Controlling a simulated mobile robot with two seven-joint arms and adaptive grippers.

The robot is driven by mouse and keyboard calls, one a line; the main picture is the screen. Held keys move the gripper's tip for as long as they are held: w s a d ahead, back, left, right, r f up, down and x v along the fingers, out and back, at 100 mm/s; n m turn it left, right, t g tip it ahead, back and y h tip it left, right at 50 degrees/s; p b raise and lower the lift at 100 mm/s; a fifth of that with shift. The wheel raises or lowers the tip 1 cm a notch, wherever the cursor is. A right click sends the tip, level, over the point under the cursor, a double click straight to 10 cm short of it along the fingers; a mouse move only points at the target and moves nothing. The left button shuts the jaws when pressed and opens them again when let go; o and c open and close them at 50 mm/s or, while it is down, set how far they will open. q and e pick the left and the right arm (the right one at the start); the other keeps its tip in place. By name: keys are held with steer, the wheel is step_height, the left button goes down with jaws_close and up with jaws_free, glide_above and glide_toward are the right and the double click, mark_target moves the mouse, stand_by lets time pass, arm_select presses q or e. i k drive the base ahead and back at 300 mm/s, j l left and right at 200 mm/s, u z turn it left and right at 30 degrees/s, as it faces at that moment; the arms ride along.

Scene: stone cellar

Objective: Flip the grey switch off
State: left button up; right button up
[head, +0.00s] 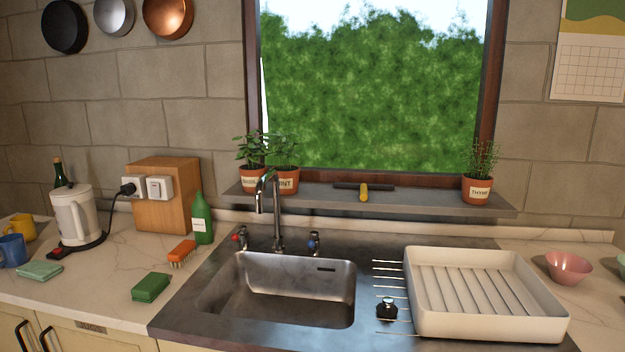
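A pale switch plate (160,189) with a small rocker is on the front of a wooden box (181,217) at the left of the sink. It looks white to light grey. I cannot tell which way its rocker is tipped. A similar pale socket (136,184) is just left of it, with a black plug (127,190) in it. Neither of my grippers is in view.
A white kettle (75,217) with a black cord stands left of the box, and a green bottle (202,219) stands close at its right. An orange brush (182,252) and green sponge (150,287) lie in front. The sink (290,290) is empty.

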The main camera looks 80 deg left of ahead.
mark_target(155, 186)
steer(key=u, duration=3.65)
steer(key=i+j+z, duration=0.4)
steer(key=j, duration=0.25)
steer(key=j+z, duration=0.2)
steer(key=j, duration=0.15)
steer(key=i+j+z, duration=0.2)
steer(key=j, duration=0.2)
